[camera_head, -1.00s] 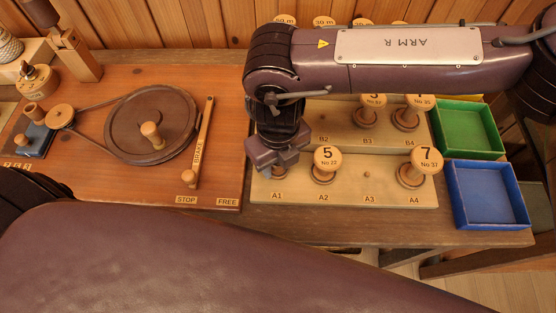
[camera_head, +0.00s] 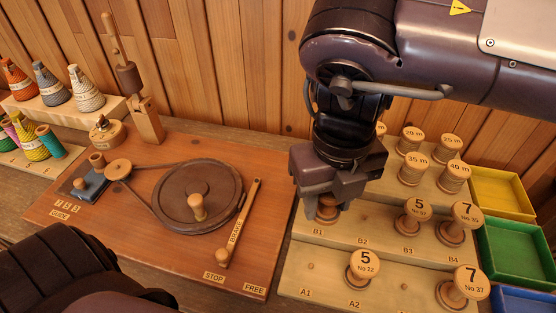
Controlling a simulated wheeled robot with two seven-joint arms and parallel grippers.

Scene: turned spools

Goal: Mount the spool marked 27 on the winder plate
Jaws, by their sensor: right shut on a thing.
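The winder plate (camera_head: 180,188) is a dark round disc on the orange-brown board, with a wooden knob (camera_head: 198,207) standing on it. My right gripper (camera_head: 327,196) is shut on a wooden spool (camera_head: 327,211), which shows just below the jaws in front of the B1 area. The jaws hide most of this spool, and I cannot read its mark. Another spool (camera_head: 418,212) at B3 shows a large 5 and small print that looks like No 27, but is hard to read. My left gripper is out of view.
The brake lever (camera_head: 238,225) stands right of the plate, and a belt runs to a small pulley (camera_head: 117,168). Spools stand at A2 (camera_head: 363,268), A4 (camera_head: 461,287) and B4 (camera_head: 459,223). Yellow (camera_head: 503,193) and green (camera_head: 517,250) trays lie right. My left arm fills the lower left.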

